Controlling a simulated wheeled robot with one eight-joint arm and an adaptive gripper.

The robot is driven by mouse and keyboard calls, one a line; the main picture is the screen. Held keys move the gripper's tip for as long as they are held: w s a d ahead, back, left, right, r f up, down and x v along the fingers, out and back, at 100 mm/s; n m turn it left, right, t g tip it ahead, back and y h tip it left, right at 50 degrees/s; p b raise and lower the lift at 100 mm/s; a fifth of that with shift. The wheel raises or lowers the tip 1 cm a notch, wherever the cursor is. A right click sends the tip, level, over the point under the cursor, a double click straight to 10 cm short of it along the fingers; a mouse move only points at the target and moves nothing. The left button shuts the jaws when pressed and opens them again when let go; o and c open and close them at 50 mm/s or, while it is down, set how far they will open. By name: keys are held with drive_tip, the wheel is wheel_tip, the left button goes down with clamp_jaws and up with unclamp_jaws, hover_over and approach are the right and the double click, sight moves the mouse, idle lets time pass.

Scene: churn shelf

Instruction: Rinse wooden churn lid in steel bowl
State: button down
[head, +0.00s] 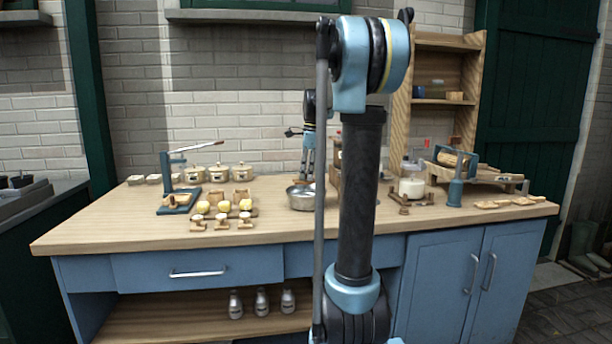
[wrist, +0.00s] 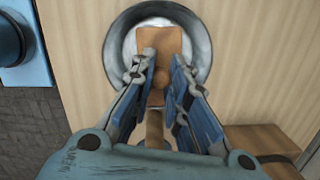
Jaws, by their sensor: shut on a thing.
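The steel bowl (head: 300,203) stands on the wooden worktop near its middle. It also shows in the wrist view (wrist: 118,52), directly beyond my fingers. My gripper (wrist: 156,78) is shut on a flat brown wooden piece, which looks like the churn lid (wrist: 160,40). The lid overlaps the middle of the bowl in the wrist view; whether it touches the bowl or hangs above it, I cannot tell. In the head view my gripper (head: 306,178) points down at the bowl, and the lid is too small to make out there.
Left of the bowl are yellow pieces (head: 245,205) on wooden stands, lidded pots (head: 218,173) and a blue press (head: 172,195). Right are a glass jar (head: 412,187), a blue-framed wooden roller (head: 457,160) and wooden utensils (head: 500,203). The front worktop strip is clear.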

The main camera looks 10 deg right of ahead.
idle(0.4)
drive_tip(key=shift+r, duration=2.05)
drive_tip(key=shift+s, duration=0.15)
